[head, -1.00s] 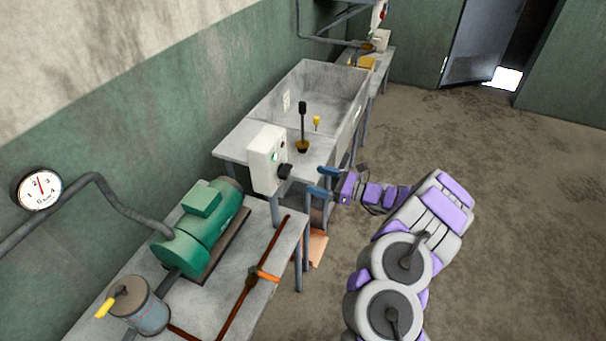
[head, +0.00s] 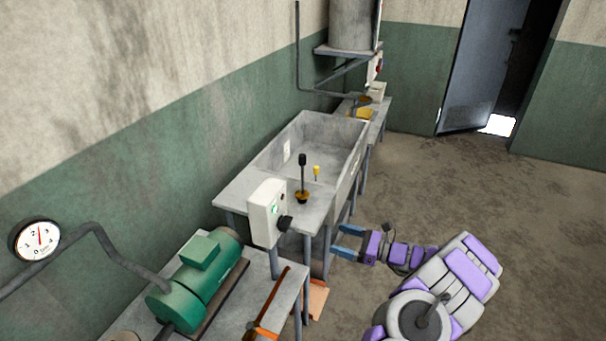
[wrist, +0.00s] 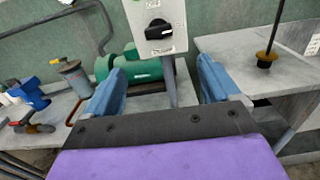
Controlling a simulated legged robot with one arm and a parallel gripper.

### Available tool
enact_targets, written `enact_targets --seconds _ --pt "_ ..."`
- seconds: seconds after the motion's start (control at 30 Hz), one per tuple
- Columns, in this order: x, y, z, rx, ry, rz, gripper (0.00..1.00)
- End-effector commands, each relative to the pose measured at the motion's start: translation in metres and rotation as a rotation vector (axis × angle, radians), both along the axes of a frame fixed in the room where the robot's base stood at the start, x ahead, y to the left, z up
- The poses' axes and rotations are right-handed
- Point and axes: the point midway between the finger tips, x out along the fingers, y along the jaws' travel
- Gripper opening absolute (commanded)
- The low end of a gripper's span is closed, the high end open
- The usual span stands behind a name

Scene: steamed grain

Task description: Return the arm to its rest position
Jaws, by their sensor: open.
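My gripper (head: 346,242) has blue fingers and a purple body. In the head view it is beside the front of the bench, pointing left, with my purple and grey arm stretching to the lower right. In the wrist view my gripper (wrist: 160,88) has its two blue fingers wide apart with nothing between them. A white control box (head: 267,212) with a black knob stands beyond the fingertips, apart from them. The control box also shows in the wrist view (wrist: 158,20).
A long grey trough (head: 318,150) with a black-handled lever (head: 302,178) stands along the wall. A green motor (head: 200,282) sits on the near bench. An orange-handled pipe (head: 268,310) lies beside it. Open floor (head: 440,190) is to the right, toward a door (head: 470,70).

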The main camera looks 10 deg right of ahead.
Motion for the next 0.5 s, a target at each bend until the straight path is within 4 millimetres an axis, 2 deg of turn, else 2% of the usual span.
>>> enact_targets --seconds 0.07,0.17,0.27,0.37,0.5 --pt "0.0 0.002 0.002 -0.001 -0.004 0.005 0.89" --pt "0.0 0.017 0.013 -0.012 -0.023 0.043 0.89" --pt "-0.002 0.048 0.036 -0.039 -0.067 0.125 0.89" --pt "-0.011 0.088 0.067 -0.086 -0.13 0.236 0.89" --pt "-0.037 0.143 0.106 -0.169 -0.222 0.403 0.89"
